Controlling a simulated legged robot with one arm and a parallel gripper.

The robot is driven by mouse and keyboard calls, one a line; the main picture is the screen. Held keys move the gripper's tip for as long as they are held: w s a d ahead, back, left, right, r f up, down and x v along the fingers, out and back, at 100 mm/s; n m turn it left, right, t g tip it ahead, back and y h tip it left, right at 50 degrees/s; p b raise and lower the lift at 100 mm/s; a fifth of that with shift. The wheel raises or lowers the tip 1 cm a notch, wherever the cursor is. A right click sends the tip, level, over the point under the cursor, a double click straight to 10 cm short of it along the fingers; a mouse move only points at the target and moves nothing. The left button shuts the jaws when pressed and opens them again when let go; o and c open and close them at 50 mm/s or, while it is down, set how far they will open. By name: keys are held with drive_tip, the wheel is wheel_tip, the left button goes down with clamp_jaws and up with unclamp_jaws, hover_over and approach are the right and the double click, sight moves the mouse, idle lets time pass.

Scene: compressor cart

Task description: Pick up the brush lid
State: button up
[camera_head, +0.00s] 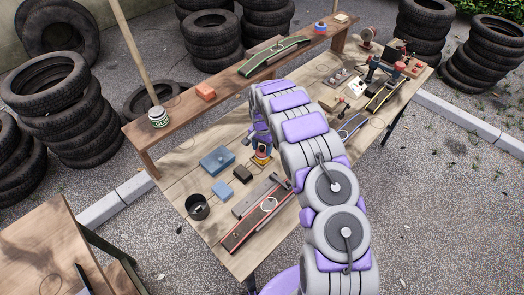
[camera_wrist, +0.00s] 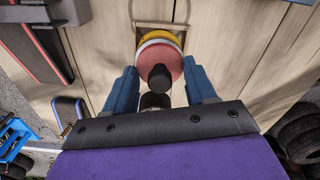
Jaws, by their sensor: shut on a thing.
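The brush lid (camera_wrist: 170,57) is a round red disc with a pale rim and a black knob (camera_wrist: 159,77), seen between my fingers in the wrist view. A yellow round part (camera_wrist: 160,37) shows at its far edge. In the head view, red and yellow show (camera_head: 262,159) just under my gripper (camera_head: 262,147), over the wooden bench. My gripper (camera_wrist: 159,68) has blue fingers on both sides of the black knob and is shut on the lid. The exact contact, any brush below and whether the lid is clear of the bench are hidden.
The bench (camera_head: 205,178) holds a blue box (camera_head: 217,160), a black cup (camera_head: 197,207) and a long black-and-red strip (camera_head: 257,217) near my gripper. A raised shelf (camera_head: 188,102) behind carries a glue tin (camera_head: 158,117) and an orange block (camera_head: 205,91).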

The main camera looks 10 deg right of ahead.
sight(262, 147)
drive_tip(key=shift+r, duration=0.1)
wheel_tip(262, 147, up, 10)
drive_tip(key=shift+f+p, duration=0.1)
drive_tip(key=shift+p, duration=0.6)
drive_tip(key=o, duration=0.5)
drive_tip(key=c, duration=0.4)
drive_tip(key=shift+s, duration=0.1)
